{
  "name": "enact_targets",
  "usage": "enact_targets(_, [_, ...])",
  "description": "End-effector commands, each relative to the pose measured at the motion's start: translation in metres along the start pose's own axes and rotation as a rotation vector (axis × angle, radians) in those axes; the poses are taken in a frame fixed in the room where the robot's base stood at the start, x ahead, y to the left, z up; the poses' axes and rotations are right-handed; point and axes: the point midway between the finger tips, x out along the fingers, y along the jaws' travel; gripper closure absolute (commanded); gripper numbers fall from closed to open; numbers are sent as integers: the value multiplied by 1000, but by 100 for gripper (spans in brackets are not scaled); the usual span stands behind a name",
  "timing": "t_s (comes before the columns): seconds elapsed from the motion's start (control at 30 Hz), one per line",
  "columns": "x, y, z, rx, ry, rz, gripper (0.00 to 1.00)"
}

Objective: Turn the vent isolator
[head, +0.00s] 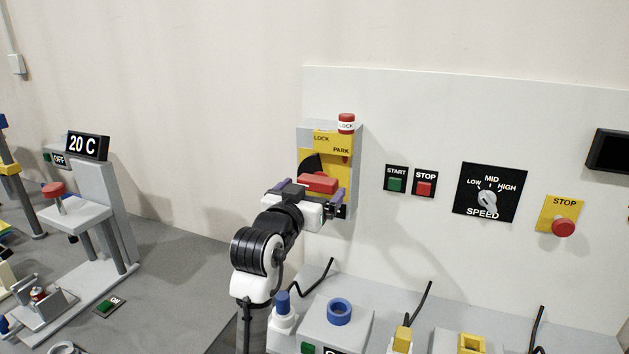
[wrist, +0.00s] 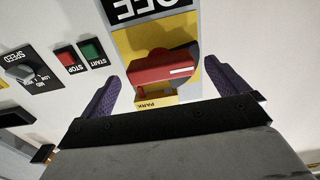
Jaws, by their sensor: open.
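The isolator is a grey wall box (head: 355,165) with a yellow face (head: 340,170) and a red handle (head: 318,183). No label reading "vent" is visible. In the wrist view the red handle (wrist: 160,72) lies between the two purple fingers, with a white mark at its right end. My gripper (head: 311,190) is open in front of the handle, its fingers (wrist: 162,75) on either side with visible gaps. A PARK label (wrist: 155,103) and part of a black OFF label (wrist: 150,8) show upside down. My gripper hides the box's lower part in the head view.
START (head: 395,179) and STOP (head: 425,183) buttons, a SPEED dial (head: 488,200) and a red stop knob (head: 563,227) are to the right. A bench with a blue ring (head: 340,311) stands below.

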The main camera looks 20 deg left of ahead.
Motion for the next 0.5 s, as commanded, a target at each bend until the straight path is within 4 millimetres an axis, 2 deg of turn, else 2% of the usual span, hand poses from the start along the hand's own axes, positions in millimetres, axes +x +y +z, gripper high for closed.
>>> enact_targets(0.2, [19, 0, -1, 1, -1, 0, 1])
enact_targets(0.5, [21, 0, 0, 1, 1, -1, 1])
